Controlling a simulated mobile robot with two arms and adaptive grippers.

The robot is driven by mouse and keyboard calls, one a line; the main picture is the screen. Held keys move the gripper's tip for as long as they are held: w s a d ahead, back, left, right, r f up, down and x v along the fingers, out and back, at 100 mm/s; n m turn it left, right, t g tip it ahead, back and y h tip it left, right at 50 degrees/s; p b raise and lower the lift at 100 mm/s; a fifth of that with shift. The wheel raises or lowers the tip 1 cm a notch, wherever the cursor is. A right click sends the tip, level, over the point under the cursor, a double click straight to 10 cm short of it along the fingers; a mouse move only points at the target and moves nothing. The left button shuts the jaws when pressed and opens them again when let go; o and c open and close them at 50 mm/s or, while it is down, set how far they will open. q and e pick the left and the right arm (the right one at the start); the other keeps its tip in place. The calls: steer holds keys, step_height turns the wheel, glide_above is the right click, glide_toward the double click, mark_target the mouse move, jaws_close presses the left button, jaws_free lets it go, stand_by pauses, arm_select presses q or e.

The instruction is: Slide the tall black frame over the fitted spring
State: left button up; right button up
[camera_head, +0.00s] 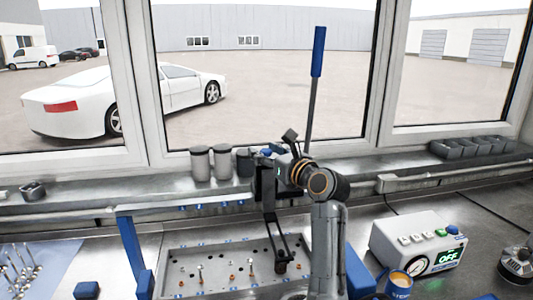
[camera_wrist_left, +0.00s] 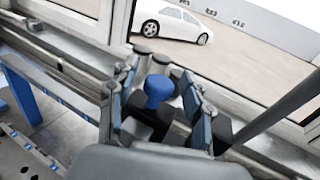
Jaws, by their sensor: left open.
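A black upright part (camera_head: 265,185) stands at the back edge of the metal tray (camera_head: 170,292), with a narrow, open black frame (camera_head: 281,240) reaching down from it over the tray. A blue knob (camera_wrist_left: 158,90) sits on top of a black block (camera_wrist_left: 222,130) in the left wrist view. My left gripper (camera_wrist_left: 160,100) is open, with one finger on each side of the knob; I cannot tell whether they touch it. In the head view my gripper (camera_head: 275,155) is at the top of the black part. I cannot clearly make out the fitted spring. My right gripper is out of view.
A lever with a blue handle (camera_head: 318,55) rises behind my wrist. Grey canisters (camera_head: 200,165) stand on the sill. Several small parts lie in the tray. A gauge box (camera_head: 415,245) and a cup (camera_head: 398,284) are at right; a blue post (camera_head: 133,250) is at left.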

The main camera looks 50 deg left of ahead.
arm_select(q)
step_height(320, 180, up, 10)
steer(key=shift+f, duration=0.1)
steer(key=shift+d, duration=0.1)
stand_by(0.7)
